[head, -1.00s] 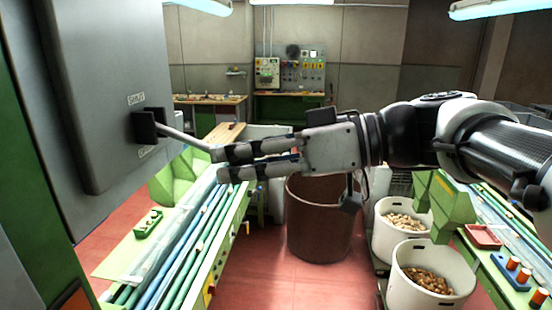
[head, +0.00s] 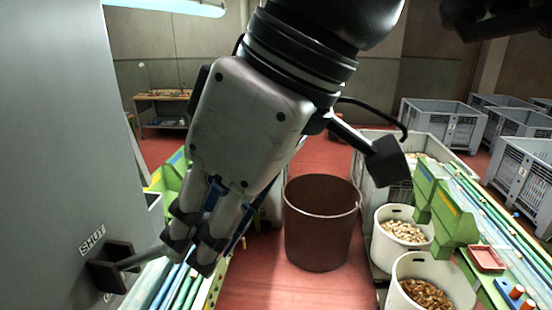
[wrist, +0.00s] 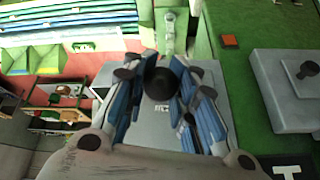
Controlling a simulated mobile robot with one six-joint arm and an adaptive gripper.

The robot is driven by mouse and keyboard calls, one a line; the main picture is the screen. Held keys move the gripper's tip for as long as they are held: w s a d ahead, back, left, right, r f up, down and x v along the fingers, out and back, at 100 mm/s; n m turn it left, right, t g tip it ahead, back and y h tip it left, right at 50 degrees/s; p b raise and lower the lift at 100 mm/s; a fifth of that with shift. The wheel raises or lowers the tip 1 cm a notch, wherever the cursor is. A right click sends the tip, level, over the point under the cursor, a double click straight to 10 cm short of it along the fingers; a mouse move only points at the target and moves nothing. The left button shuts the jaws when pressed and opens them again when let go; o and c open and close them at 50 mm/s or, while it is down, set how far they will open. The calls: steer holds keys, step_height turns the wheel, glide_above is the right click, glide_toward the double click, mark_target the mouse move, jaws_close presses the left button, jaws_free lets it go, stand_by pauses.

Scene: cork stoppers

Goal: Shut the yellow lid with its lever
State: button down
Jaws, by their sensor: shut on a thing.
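The lever (head: 146,258) is a thin grey bar. It runs from a dark bracket (head: 108,272) on a large grey panel (head: 60,120) and slopes slightly up to the right. A "SHUT" label (head: 92,238) is just above the bracket. My gripper (head: 190,252) points down and is shut on the lever's outer end, which the fingers hide. In the wrist view, a round black knob (wrist: 160,84) sits between the blue-padded fingers (wrist: 163,66). No yellow lid is recognizable in any view.
A brown bin (head: 318,228) stands on the red floor beyond my gripper. White buckets (head: 398,214) of corks and a green conveyor (head: 480,205) are at the right. Grey crates (head: 440,118) stand farther back. Another conveyor runs below my gripper.

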steer(key=shift+a+r+h+p, duration=0.25)
steer(key=shift+r+h+p, duration=0.5)
steer(key=shift+r+h, duration=0.05)
steer(key=shift+r, duration=0.1)
steer(key=c, duration=1.3)
jaws_free()
steer(key=shift+a, duration=0.1)
steer(key=shift+f, duration=0.2)
steer(key=shift+v, duration=3.8)
